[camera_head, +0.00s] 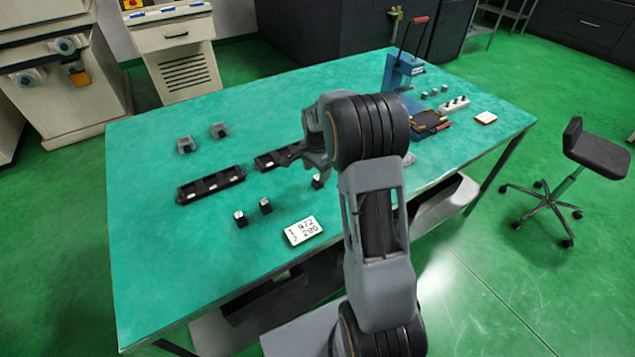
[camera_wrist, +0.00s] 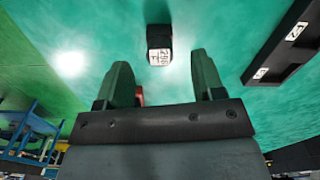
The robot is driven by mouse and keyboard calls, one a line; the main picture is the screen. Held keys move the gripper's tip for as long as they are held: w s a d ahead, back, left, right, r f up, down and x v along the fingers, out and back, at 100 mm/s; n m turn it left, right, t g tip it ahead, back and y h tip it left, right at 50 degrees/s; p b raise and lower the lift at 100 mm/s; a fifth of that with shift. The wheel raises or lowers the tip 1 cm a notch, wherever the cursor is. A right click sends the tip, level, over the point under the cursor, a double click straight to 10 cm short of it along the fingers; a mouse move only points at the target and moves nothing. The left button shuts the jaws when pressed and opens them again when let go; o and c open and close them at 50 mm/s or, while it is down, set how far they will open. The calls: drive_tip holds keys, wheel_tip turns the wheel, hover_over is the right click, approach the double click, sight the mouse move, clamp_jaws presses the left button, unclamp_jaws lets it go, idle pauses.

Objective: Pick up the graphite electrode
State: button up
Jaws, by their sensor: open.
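Three small dark blocks with white label faces, which look like the graphite electrodes, stand on the green table in the head view: one at left (camera_head: 241,219), one in the middle (camera_head: 265,206) and one at right (camera_head: 317,182), just below my gripper (camera_head: 300,158). In the wrist view one dark block with a printed white label (camera_wrist: 159,46) lies ahead of my gripper (camera_wrist: 162,72), roughly centred between the two open fingers. The fingers are apart from it and hold nothing. Which of the three blocks this is, I cannot tell for sure.
Two black slotted racks, left (camera_head: 211,185) and right (camera_head: 272,159), lie behind the blocks; my arm partly hides the right one. A white number card (camera_head: 303,230) lies in front. Two grey pieces sit at back left. A blue press (camera_head: 403,72) stands at right.

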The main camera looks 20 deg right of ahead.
sight(317, 177)
drive_tip(key=shift+f, duration=1.8)
drive_tip(key=c, duration=1)
drive_tip(key=shift+r, duration=0.1)
